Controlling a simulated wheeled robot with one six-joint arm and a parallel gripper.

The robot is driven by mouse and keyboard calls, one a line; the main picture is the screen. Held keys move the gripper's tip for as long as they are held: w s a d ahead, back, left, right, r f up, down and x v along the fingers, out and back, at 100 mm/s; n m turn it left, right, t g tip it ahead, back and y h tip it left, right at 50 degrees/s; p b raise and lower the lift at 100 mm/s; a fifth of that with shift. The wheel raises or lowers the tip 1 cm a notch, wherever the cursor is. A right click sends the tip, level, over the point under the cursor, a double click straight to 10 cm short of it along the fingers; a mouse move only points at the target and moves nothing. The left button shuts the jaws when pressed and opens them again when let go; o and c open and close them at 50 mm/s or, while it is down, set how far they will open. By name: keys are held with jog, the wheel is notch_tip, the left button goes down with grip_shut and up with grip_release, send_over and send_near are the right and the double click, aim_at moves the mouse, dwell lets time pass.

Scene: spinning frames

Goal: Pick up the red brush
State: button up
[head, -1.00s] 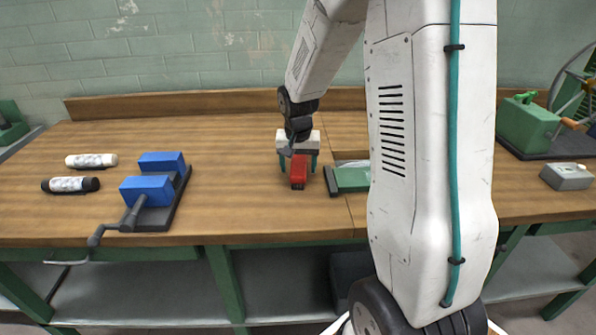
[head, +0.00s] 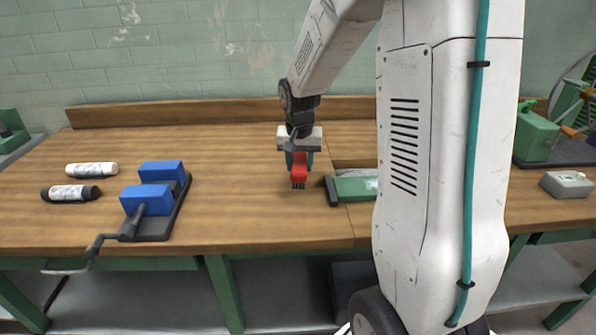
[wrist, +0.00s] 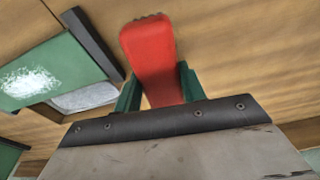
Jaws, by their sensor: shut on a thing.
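The red brush (head: 299,170) is held in my gripper (head: 299,160) above the wooden workbench in the head view. Dark bristles show at its lower end, and a small gap of bench seems to lie below them. In the wrist view the red brush (wrist: 150,55) sticks out between the two green fingers of my gripper (wrist: 158,88), which are shut on its sides. The end of the brush inside the gripper is hidden by the gripper body.
A green-topped item with a dark edge (head: 352,186) lies just right of the brush. A green machine (head: 537,135) and grey box (head: 567,184) are at right. Bench (head: 250,220) in front is clear.

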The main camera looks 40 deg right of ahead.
jog(key=s, duration=0.5)
jog(key=s+d, duration=0.1)
jog(key=s, duration=0.4)
jog(key=s+d+r, duration=0.1)
jog(key=s, duration=0.4)
jog(key=shift+s+d+r, duration=0.1)
jog(key=shift+s, duration=0.1)
